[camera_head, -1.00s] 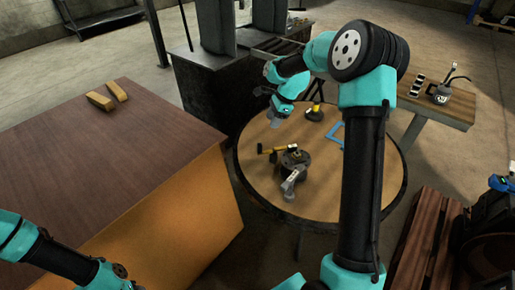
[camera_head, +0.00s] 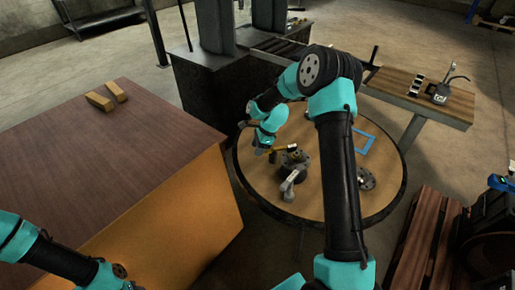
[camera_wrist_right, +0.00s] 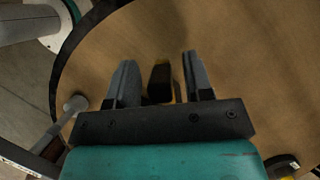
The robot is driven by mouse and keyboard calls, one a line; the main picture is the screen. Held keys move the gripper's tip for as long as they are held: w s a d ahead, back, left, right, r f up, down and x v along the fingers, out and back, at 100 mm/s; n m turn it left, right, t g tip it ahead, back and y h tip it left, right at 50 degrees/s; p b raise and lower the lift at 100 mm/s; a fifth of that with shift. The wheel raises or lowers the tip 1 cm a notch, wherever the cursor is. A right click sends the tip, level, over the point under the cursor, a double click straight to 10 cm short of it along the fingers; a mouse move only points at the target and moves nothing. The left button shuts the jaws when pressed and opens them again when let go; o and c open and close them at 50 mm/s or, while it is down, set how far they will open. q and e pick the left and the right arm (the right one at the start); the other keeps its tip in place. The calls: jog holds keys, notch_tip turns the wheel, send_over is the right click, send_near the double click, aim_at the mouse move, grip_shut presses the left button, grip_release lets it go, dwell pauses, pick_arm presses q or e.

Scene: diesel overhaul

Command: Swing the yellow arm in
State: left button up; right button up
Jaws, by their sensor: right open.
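The yellow arm (camera_head: 284,147) shows in the head view as a short yellow piece on the dark round fixture (camera_head: 293,170) on the round table. My right gripper (camera_head: 262,150) is low at its left end and hides part of it. In the right wrist view my right gripper (camera_wrist_right: 160,80) is open. A dark block (camera_wrist_right: 160,83) with a thin yellow edge, seemingly the end of the yellow arm, is between the fingers, with gaps on both sides. I cannot tell their heights. My left arm shows at the lower left of the head view, its gripper out of view.
A grey handle (camera_head: 290,188) sticks out from the fixture's front. A blue frame (camera_head: 366,142) and a dark flanged disc (camera_head: 366,179) lie on the round table (camera_head: 330,207). A brown-topped bench (camera_head: 100,170) stands left; a small table (camera_head: 425,98) stands back right.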

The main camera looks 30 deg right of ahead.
jog(key=shift+f, duration=0.2)
grip_shut()
dwell(0.4)
